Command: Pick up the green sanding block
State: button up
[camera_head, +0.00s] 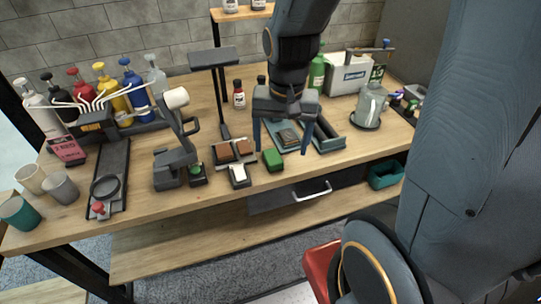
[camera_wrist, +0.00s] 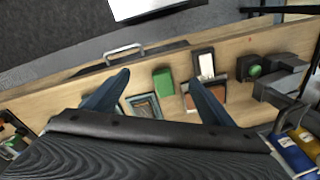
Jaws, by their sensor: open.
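The green sanding block (camera_head: 273,160) lies on the wooden table near its front edge, right of the black-framed white pad. It also shows in the wrist view (camera_wrist: 163,81), upper middle, between the directions of my two fingers. My gripper (camera_head: 282,151) is open and empty, with its two blue fingers pointing down above the table. In the wrist view my gripper (camera_wrist: 160,82) has its fingers spread left and right of the block. The block looks apart from both fingers; the exact height above it is hard to tell.
A blue-grey tray (camera_head: 325,143) lies right of the block. Brown blocks (camera_head: 233,149) and a framed white pad (camera_head: 239,175) lie left. A lamp-like stand (camera_head: 217,95) rises behind. A drawer handle (camera_head: 313,193) juts out below the table's front edge.

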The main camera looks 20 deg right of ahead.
aim_at(272, 157)
jog(key=w+f+m, duration=0.1)
jog(key=w+m, duration=0.1)
jog(key=m, duration=0.1)
jog(key=w+m, duration=0.2)
jog(key=m, duration=0.2)
jog(key=w+f+m+b, duration=0.1)
jog(key=w+m, duration=0.1)
jog(key=m, duration=0.2)
jog(key=shift+a+f+g, duration=0.35)
jog(key=shift+g, duration=0.05)
jog(key=shift+w+a+f+m, duration=0.15)
jog(key=shift+w+m, duration=0.1)
jog(key=shift+m, duration=0.25)
jog(key=shift+w+d+f+m, duration=0.1)
jog(key=shift+w+m, duration=0.15)
jog(key=shift+m, duration=0.25)
jog(key=shift+f, duration=0.15)
notch_tip(272, 157, down, 2)
jog(key=shift+f, duration=0.1)
jog(key=f+p, duration=0.1)
jog(key=f, duration=0.1)
jog(key=d+f, duration=0.1)
jog(key=f, duration=0.1)
jog(key=shift+s+f+p, duration=0.1)
jog(key=shift+s+p, duration=0.05)
jog(key=shift+p, duration=0.2)
jog(key=shift+a+f, duration=0.1)
jog(key=shift+f, duration=0.45)
jog(key=shift+c, duration=0.3)
jog(key=c, duration=1.1)
